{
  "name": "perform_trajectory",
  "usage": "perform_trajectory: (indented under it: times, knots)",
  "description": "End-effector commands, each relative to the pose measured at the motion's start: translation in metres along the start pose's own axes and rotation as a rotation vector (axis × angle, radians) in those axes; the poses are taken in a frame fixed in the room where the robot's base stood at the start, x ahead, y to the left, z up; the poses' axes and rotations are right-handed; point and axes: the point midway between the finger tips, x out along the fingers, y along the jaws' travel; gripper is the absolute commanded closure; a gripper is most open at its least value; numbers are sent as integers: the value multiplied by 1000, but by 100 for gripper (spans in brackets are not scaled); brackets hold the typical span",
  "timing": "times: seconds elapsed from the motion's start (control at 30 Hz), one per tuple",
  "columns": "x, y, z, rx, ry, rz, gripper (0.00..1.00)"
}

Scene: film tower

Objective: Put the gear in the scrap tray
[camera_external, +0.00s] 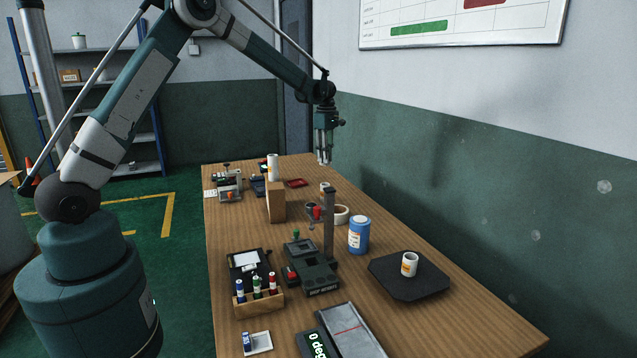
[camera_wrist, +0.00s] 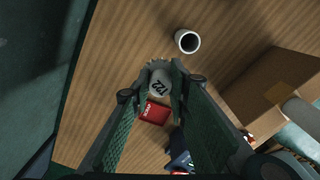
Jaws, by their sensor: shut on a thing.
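My gripper (camera_external: 324,160) hangs above the far part of the wooden table, near the back edge on the wall side. In the wrist view its fingers (camera_wrist: 163,82) are closed on the gear (camera_wrist: 159,80), a pale grey toothed piece with dark marking on its face. The gear is too small to make out in the outside view. The small red scrap tray (camera_external: 297,183) lies on the table, below and a little left of my gripper. In the wrist view the red tray (camera_wrist: 155,113) shows between the fingers, just below the gear and partly hidden by it.
A white cup-like cylinder (camera_wrist: 187,41) stands near the tray. A cardboard box (camera_external: 276,201) and a white cylinder (camera_external: 273,167) stand nearby. A drill press (camera_external: 328,225), blue can (camera_external: 359,234) and marker rack (camera_external: 258,298) stand nearer. The table's far right is clear.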

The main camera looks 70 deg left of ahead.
Motion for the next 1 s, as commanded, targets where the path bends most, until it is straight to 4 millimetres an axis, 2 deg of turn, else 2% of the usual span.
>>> perform_trajectory:
  times: [0.03, 0.3, 0.4, 0.6, 0.7, 0.8, 1.0]
  knots:
    - [0, 3, -20, -26, 0, 0, 94]
    - [0, 12, -109, -147, 0, 0, 94]
    - [1, 13, -139, -188, 0, 0, 94]
    - [1, 13, -184, -248, 0, 0, 94]
    - [1, 12, -201, -271, 0, 0, 94]
    - [20, 13, -197, -267, 0, 0, 94]
    - [45, 13, -197, -267, 0, 0, 94]
